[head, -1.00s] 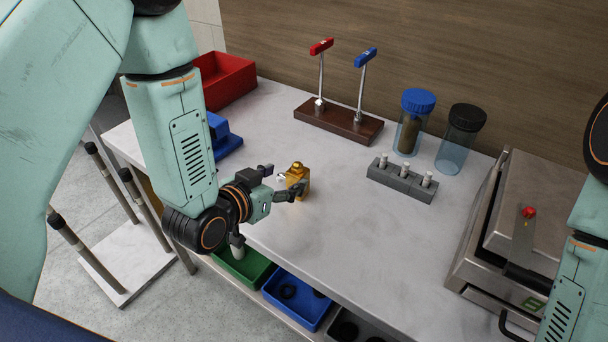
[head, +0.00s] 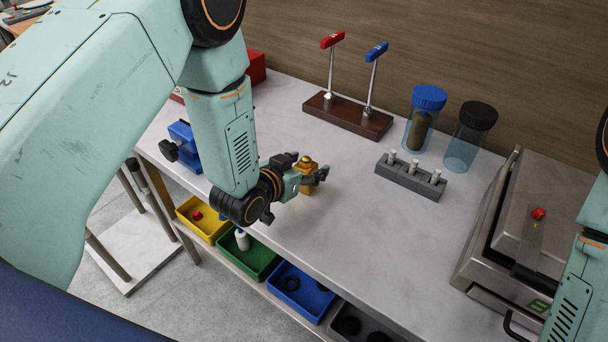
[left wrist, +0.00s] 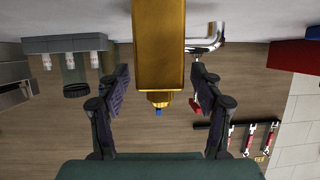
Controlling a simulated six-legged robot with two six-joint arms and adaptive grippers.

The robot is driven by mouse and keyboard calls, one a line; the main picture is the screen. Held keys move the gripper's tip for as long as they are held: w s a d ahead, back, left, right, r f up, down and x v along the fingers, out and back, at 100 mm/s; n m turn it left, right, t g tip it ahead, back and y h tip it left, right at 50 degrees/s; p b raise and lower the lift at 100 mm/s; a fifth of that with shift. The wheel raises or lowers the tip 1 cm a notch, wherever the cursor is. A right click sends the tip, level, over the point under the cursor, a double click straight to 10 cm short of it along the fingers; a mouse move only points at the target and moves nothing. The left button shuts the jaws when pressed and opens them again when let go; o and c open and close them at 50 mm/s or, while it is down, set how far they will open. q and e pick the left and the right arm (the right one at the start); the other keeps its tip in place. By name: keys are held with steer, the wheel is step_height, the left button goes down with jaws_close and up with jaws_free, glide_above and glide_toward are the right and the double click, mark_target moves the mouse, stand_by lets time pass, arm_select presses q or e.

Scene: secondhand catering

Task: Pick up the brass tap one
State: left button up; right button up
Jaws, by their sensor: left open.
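The brass tap (head: 307,187) stands upright near the front edge of the worktop, partly hidden by my left gripper. It has a golden block body and a small knob on top. In the left wrist view the golden body (left wrist: 159,45) fills the middle top, upside down, with a chrome spout (left wrist: 208,40) beside it. My left gripper (head: 305,169) is open around it. In the left wrist view one finger is on each side of the tap, with visible gaps. My right gripper is out of the head view.
A grey block with white-topped pegs (head: 410,177) and lidded jars (head: 467,137) stand to the right. A wooden base with red and blue T-handles (head: 347,117) stands behind. A steel press (head: 515,230) is at far right. Coloured bins (head: 300,292) sit below the front edge.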

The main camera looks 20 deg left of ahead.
arm_select(q)
steer(key=shift+d, duration=0.2)
steer(key=shift+c, duration=0.3)
steer(key=shift+a, duration=0.3)
steer(key=c, duration=0.5)
steer(key=shift+d, duration=0.2)
steer(key=c, duration=0.6)
steer(key=shift+w+a, duration=0.1)
steer(key=shift+a, duration=0.05)
jaws_close()
steer(key=shift+r, duration=0.1)
